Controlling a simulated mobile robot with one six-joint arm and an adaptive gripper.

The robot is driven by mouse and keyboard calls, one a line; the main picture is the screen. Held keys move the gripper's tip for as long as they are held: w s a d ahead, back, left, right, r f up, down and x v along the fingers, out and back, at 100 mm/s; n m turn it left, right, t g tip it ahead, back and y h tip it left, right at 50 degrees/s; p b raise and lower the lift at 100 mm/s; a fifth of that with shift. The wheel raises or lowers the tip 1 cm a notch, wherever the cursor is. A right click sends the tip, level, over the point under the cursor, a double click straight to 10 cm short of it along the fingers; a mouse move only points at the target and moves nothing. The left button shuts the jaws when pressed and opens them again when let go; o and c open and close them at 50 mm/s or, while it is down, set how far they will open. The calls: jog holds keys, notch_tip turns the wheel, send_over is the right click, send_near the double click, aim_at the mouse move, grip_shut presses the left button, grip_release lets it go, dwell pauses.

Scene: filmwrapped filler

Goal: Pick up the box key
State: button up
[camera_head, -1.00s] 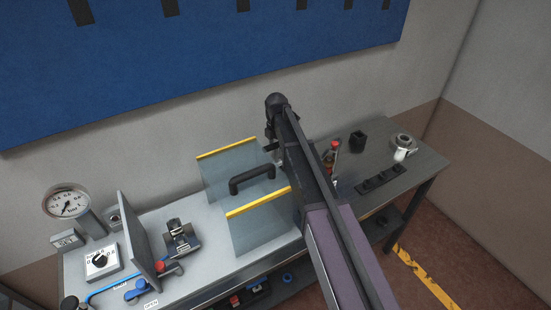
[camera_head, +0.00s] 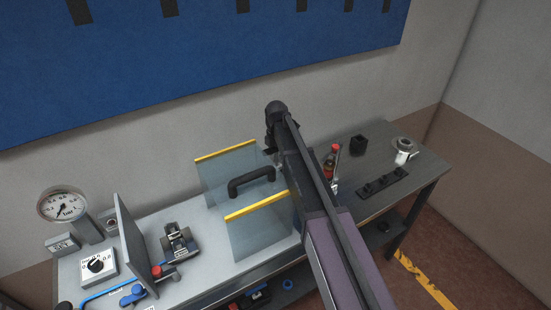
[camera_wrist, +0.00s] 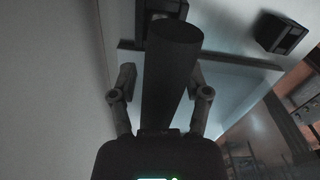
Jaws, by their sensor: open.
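I cannot single out the box key for certain in either view. In the wrist view, a dark cylinder (camera_wrist: 172,65) stands between the two fingers of my open gripper (camera_wrist: 161,78). I cannot tell what it is or whether the fingers touch it. A black block (camera_wrist: 280,35) lies to its upper right. In the head view, my arm runs up over the bench, and my gripper's fingertips are hidden behind it. A black arched handle (camera_head: 251,182) stands left of my arm, between two clear panels with yellow top edges.
The clear front panel (camera_head: 258,228) and rear panel (camera_head: 222,168) stand close left of my arm. A gauge (camera_head: 64,205), a dial box (camera_head: 98,266) and a grey upright plate (camera_head: 131,243) stand at left.

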grip_shut()
jog(key=shift+r, duration=0.1)
dwell(0.3)
notch_tip(320, 180, up, 7)
jog(key=p, duration=0.7)
jog(key=s+d, duration=1)
jog(key=s, duration=0.5)
